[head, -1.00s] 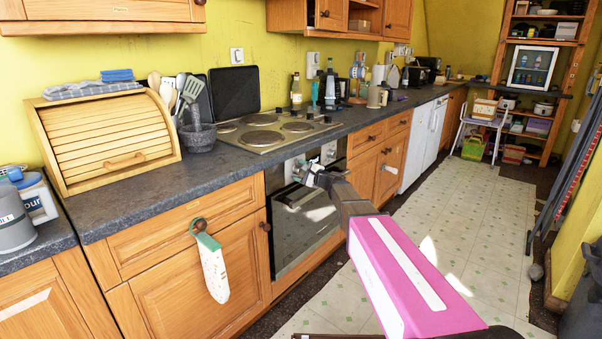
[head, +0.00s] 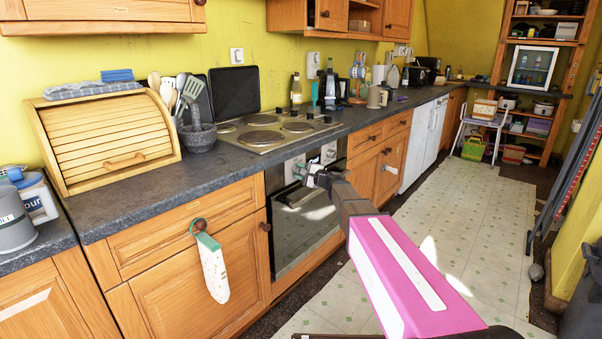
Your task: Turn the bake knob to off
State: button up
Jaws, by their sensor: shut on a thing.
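The oven (head: 300,228) is built in under the counter, with a dark glass door and a pale control panel (head: 328,153) above it. My gripper (head: 309,172) reaches the panel from the right and is shut at a knob on its front. The knob is mostly hidden by the fingers and small in the picture. I cannot read its marking or tell its turn angle, nor see a label that names it as the bake knob. My pink and dark arm comes in from the lower right.
A hob (head: 272,133) with several plates is set in the dark counter above the oven. A wooden bread bin (head: 105,140) and a mortar with utensils (head: 198,135) stand to the left. The tiled floor (head: 470,220) to the right is clear.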

jog(key=n, duration=0.7)
dwell(0.7)
jog(key=o, duration=0.9)
jog(key=shift+o, duration=0.2)
jog(key=v, duration=1.1)
jog(key=shift+a, duration=0.1)
